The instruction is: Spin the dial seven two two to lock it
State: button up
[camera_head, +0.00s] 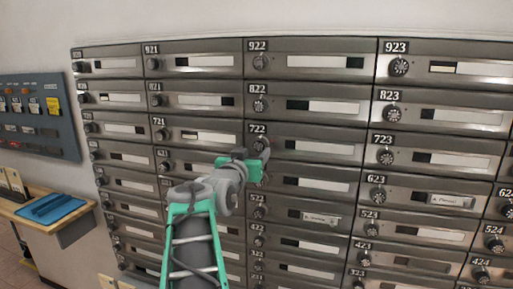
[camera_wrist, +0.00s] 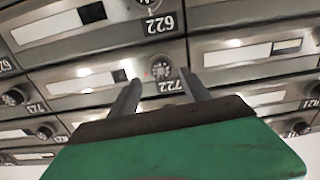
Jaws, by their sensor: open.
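The mailbox door labelled 722 (camera_head: 312,154) is shut, in the middle of the wall of boxes. Its round dark dial (camera_head: 260,143) sits at the door's upper left. My gripper (camera_head: 265,158) is at the door's left end, by the dial. In the wrist view, which is upside down, the dial (camera_wrist: 160,72) shows beyond and between the two fingertips of my gripper (camera_wrist: 161,77). The fingers are apart and nothing is held. I cannot tell whether they reach around the dial or stop short of it.
Dial 622 (camera_wrist: 150,5) and dial 822 (camera_head: 260,105) are close neighbours. Door 723 (camera_head: 430,161) is to the right. A wooden counter (camera_head: 35,205) with a blue tray (camera_head: 52,208) stands at the left, below a grey wall panel (camera_head: 40,115).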

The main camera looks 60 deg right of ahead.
aim_at(259, 147)
jog(key=d, duration=0.3)
jog(key=d+p, duration=0.1)
jog(key=shift+w+d, duration=0.15)
jog(key=shift+w, duration=0.25)
jog(key=shift+c, duration=0.6)
grip_shut()
